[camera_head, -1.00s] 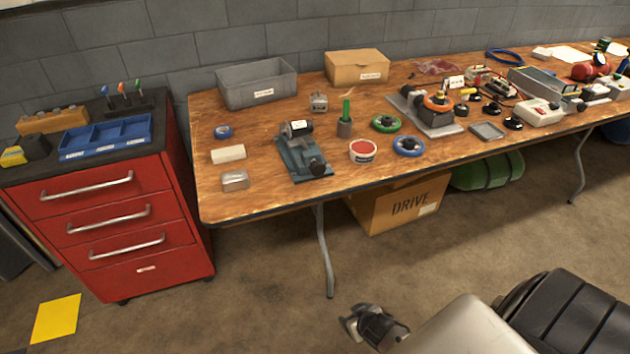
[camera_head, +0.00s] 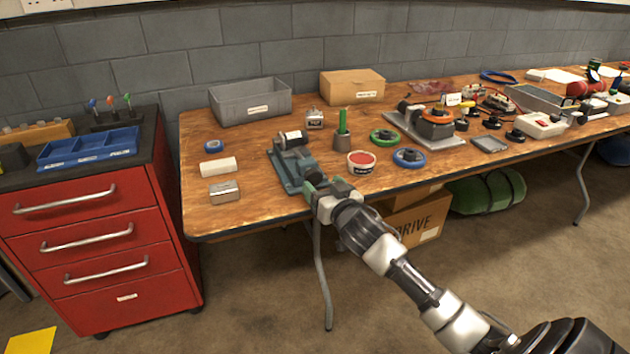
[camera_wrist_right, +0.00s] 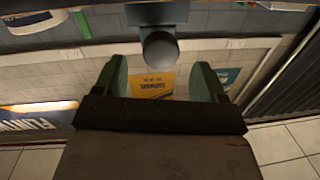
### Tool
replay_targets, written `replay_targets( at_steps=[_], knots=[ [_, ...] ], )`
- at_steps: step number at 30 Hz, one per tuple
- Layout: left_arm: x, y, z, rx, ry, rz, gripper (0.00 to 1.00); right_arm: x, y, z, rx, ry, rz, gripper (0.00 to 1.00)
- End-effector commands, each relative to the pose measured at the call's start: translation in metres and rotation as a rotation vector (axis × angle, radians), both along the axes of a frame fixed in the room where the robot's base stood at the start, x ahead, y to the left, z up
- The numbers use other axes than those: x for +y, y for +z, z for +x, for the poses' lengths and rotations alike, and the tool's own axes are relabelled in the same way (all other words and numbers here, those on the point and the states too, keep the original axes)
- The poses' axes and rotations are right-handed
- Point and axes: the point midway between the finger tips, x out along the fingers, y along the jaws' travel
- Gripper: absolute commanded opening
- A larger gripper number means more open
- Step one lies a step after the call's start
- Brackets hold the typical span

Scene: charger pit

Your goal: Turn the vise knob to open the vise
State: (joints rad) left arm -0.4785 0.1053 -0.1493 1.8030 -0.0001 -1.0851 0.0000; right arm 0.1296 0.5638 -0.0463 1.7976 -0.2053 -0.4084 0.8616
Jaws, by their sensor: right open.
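The vise (camera_head: 282,170), with a blue-green base and dark upper parts, sits near the table's front edge in the head view. My right gripper (camera_head: 318,190) is at its front end and hides part of that end. In the right wrist view the dark round vise knob (camera_wrist_right: 160,51) is straight ahead, centred between the two green fingers of my right gripper (camera_wrist_right: 161,80). The fingers are wide apart with nothing between them. The knob appears just beyond the fingertips, and I see no contact. My left gripper is not in view.
A white block (camera_head: 218,167) and a metal block (camera_head: 224,191) lie left of the vise. A red-topped tin (camera_head: 361,162), a blue ring (camera_head: 409,158) and a grey pot (camera_head: 342,140) stand to its right. A grey bin (camera_head: 250,103) is behind.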

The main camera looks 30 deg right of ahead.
Motion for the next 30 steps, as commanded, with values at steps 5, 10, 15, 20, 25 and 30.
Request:
replay_targets(
  at_steps=[5,10,15,20,25,30],
  knots=[
    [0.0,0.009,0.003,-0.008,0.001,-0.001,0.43,-0.004,0.0,0.029,-0.001,0.0,0.0,0.71],
    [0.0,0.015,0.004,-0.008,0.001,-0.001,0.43,-0.005,-0.001,0.042,0.001,0.0,-0.001,0.71],
    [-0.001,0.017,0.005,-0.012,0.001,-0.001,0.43,-0.005,-0.001,0.044,0.001,0.0,-0.001,0.71],
    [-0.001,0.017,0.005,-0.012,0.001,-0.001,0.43,-0.005,-0.001,0.044,0.001,0.0,-0.001,0.68],
    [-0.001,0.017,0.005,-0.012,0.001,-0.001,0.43,-0.005,-0.001,0.044,0.002,0.0,-0.001,0.42],
    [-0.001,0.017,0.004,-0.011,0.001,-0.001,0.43,-0.005,-0.001,0.044,0.002,0.0,-0.001,0.22]
  ],
)
